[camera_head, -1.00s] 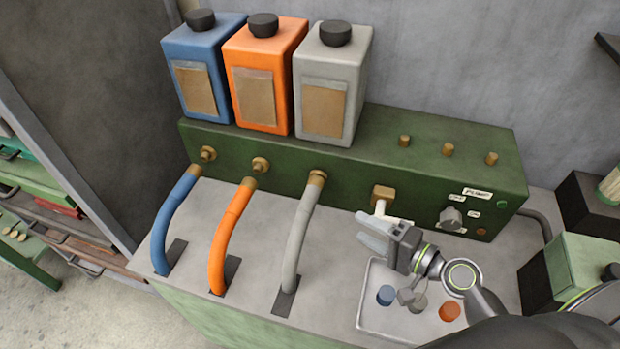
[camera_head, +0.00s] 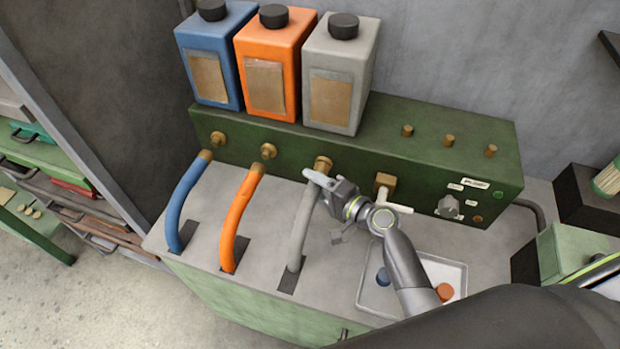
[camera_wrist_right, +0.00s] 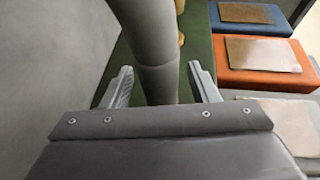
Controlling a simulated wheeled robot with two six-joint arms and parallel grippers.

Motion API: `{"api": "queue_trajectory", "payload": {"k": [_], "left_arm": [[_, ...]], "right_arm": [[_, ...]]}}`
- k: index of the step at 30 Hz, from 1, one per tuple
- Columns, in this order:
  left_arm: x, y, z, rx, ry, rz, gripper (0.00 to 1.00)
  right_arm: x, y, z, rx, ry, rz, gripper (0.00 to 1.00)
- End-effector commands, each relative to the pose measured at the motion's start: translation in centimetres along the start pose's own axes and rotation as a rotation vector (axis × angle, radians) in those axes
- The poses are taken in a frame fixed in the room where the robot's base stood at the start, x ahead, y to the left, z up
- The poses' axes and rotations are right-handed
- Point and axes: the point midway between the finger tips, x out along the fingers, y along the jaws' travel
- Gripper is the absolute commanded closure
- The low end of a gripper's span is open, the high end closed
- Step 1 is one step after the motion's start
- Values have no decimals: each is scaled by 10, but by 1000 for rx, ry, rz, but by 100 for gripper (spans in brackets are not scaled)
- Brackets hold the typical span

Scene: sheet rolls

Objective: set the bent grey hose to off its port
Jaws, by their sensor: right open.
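The bent grey hose (camera_head: 301,230) rises from a slot in the grey bench top to a brass port (camera_head: 323,163) on the green panel. Its brass end appears seated on that port. My right gripper (camera_head: 318,182) is at the upper part of this hose, just below the port. In the right wrist view the hose (camera_wrist_right: 155,45) passes between the two spread fingers of the right gripper (camera_wrist_right: 162,85). A gap shows on each side, so it is not clamped. The gripper hides part of the hose's upper end in the head view. My left gripper is not in view.
The blue hose (camera_head: 183,195) and orange hose (camera_head: 238,220) stand to the left, their ends apart from their ports. A brass valve with a white handle (camera_head: 395,206) is close on the right. A white tray (camera_head: 462,272) holds coloured discs. Blue, orange and grey canisters (camera_head: 362,85) stand behind.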

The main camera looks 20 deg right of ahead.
Motion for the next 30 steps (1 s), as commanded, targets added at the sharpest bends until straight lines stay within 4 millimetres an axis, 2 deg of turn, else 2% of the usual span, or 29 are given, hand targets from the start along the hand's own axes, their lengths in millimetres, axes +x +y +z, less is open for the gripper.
{"api": "queue_trajectory", "payload": {"k": [6, 16, 28, 30], "left_arm": [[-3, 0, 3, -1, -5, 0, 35], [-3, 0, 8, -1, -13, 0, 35], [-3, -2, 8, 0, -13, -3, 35], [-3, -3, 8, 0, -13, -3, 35]], "right_arm": [[17, 0, 0, 1, -1, 0, 46], [19, 0, 0, 0, 0, 0, 46], [19, 0, 0, 0, 0, 0, 98], [19, 0, 0, 0, 0, 1, 100]]}}
